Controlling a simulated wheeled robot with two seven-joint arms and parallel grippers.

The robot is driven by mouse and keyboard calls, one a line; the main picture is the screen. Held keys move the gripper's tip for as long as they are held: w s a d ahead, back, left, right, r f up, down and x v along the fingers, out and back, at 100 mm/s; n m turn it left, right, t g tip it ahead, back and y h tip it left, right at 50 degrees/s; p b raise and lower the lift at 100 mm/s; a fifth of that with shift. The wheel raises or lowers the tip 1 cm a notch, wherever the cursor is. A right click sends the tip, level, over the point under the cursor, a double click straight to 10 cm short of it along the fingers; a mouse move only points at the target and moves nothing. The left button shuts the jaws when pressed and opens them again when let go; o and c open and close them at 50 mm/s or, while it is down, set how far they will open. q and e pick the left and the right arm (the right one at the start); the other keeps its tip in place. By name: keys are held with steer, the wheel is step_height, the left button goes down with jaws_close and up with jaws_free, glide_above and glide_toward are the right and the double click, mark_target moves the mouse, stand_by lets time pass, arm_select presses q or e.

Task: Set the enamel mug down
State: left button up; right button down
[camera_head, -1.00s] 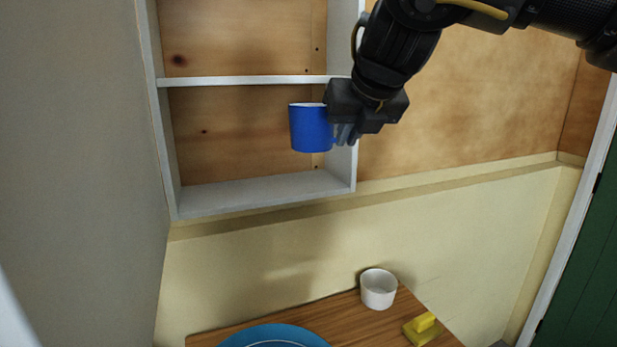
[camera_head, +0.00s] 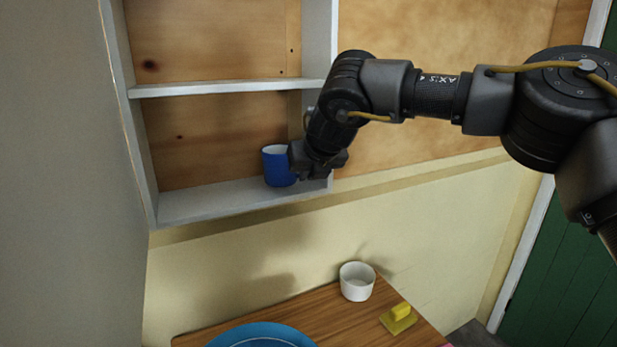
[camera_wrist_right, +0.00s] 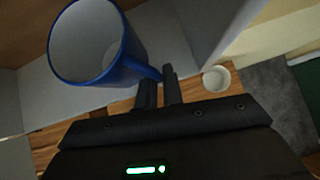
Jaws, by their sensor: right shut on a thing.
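The blue enamel mug (camera_head: 277,168) with a white inside is upright at the lower compartment of the white wall shelf (camera_head: 215,200), over its bottom board near the right side panel. I cannot tell whether its base touches the board. My right gripper (camera_head: 297,165) is to the right of the mug and shut on it at the handle side. In the right wrist view the mug (camera_wrist_right: 128,70) looks empty and its handle meets the fingertips (camera_wrist_right: 158,84). My left gripper is not in view.
A shelf board (camera_head: 220,87) runs above the mug. The bottom board is free to the mug's left. Below, a wooden table (camera_head: 310,318) holds a white cup (camera_head: 357,282), a blue plate (camera_head: 262,335) and a yellow block-like thing (camera_head: 398,319).

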steer(key=shift+f, duration=0.85)
steer(key=c, duration=1.5)
jaws_free()
steer(key=shift+f, duration=0.1)
steer(key=shift+c, duration=0.2)
steer(key=shift+s+r, duration=0.1)
steer(key=shift+r, duration=0.2)
steer(key=b+v, duration=0.2)
steer(key=v, duration=0.9)
steer(key=shift+s+d+r+b, duration=0.2)
steer(key=shift+s+b, duration=0.1)
steer(key=shift+b, duration=0.1)
